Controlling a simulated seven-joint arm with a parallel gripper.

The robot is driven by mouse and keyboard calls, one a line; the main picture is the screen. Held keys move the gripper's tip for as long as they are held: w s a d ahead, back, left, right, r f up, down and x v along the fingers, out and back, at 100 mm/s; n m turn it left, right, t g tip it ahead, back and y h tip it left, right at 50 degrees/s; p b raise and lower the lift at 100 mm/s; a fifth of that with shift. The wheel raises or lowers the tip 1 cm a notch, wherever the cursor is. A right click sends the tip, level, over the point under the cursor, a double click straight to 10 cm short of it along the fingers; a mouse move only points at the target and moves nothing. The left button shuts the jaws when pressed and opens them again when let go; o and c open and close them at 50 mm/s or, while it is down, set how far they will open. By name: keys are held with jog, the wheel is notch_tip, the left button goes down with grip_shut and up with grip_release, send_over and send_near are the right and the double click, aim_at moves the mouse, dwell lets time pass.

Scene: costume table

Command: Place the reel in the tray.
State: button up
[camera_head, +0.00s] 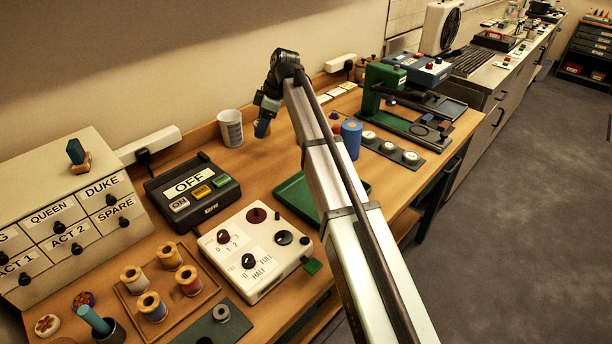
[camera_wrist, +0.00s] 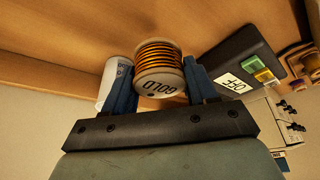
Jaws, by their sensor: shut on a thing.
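My gripper (camera_wrist: 160,82) is shut on a reel (camera_wrist: 158,58) wound with orange-gold thread. Its pale end faces the camera and reads GOLD, and a blue finger presses each side. In the head view my gripper (camera_head: 264,122) is above the back of the table, right of the white mug, and the held reel cannot be made out there. A shallow wooden tray (camera_head: 219,286) lies at the front left with several reels standing in it, in yellow, red and blue thread. My gripper is well behind and right of this tray.
The white mug (camera_head: 230,128) stands close to my gripper and shows beside the reel in the wrist view. A black OFF box (camera_head: 192,188) and a white dial panel (camera_head: 258,250) lie between gripper and tray. A drawer cabinet (camera_head: 65,215) stands left; a green press (camera_head: 380,90) stands right.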

jog(key=s+d+r+m+t, duration=0.1)
jog(key=s+d, duration=0.2)
jog(key=d, duration=0.7)
jog(key=s+d+r+m, duration=0.1)
jog(key=s+d+m, duration=0.15)
jog(key=d, duration=0.65)
jog(key=s+d+f+m, duration=0.1)
jog(key=s+d+f, duration=0.15)
jog(key=s, duration=0.45)
jog(key=shift+t, duration=0.4)
jog(key=shift+s+a+f, duration=0.1)
jog(key=shift+a+f, duration=0.05)
jog(key=shift+f, duration=2.2)
jog(key=shift+s+a+f, duration=0.1)
jog(key=shift+a+f, duration=0.05)
jog(key=shift+f, duration=2.2)
jog(key=o, duration=1.1)
jog(key=shift+f, duration=0.15)
jog(key=shift+c, duration=0.2)
jog(key=shift+r, duration=0.2)
jog(key=v, duration=1.2)
jog(key=shift+a, duration=0.2)
